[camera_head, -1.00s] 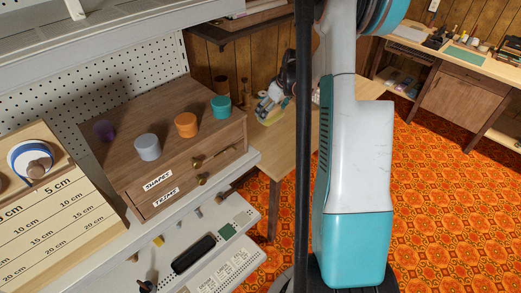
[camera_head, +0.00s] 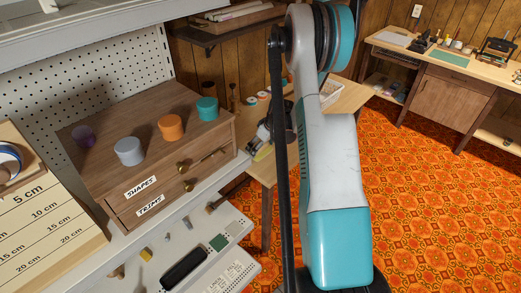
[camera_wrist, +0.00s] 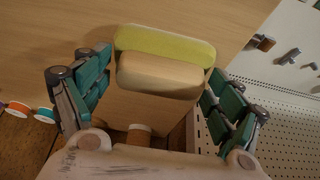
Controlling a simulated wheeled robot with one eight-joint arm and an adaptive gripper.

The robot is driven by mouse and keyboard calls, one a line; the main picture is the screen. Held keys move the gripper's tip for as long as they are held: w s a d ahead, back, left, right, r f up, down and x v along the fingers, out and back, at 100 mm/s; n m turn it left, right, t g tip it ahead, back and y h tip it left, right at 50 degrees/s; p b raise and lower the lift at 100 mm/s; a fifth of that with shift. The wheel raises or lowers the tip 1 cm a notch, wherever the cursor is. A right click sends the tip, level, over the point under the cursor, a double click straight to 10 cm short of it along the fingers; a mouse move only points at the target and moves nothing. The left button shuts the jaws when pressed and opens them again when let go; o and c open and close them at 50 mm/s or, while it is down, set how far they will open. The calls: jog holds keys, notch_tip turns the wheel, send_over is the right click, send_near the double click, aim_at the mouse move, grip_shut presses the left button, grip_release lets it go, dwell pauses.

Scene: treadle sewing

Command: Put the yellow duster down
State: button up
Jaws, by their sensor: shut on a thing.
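The yellow duster (camera_wrist: 165,45) has a yellow-green pad and a pale wooden body. It sits between the two teal-and-grey fingers of my gripper (camera_wrist: 155,85), which is shut on it. Pale wood, apparently the tabletop, lies beyond it; I cannot tell whether the duster touches it. In the head view my gripper (camera_head: 265,135) is small and partly hidden behind my arm, over the wooden table (camera_head: 347,98), with a bit of the yellow duster (camera_head: 263,152) showing.
Thread spools (camera_head: 262,96) sit on the table behind my gripper. In the wrist view a pegboard (camera_wrist: 285,125) is at right and spools (camera_wrist: 18,108) at left. A desk (camera_head: 450,75) stands far right.

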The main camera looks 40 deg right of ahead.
jog(key=shift+f, duration=0.5)
jog(key=shift+f, duration=0.15)
jog(key=o, duration=1)
jog(key=shift+c, duration=0.2)
jog(key=p+v, duration=0.3)
jog(key=v, duration=0.9)
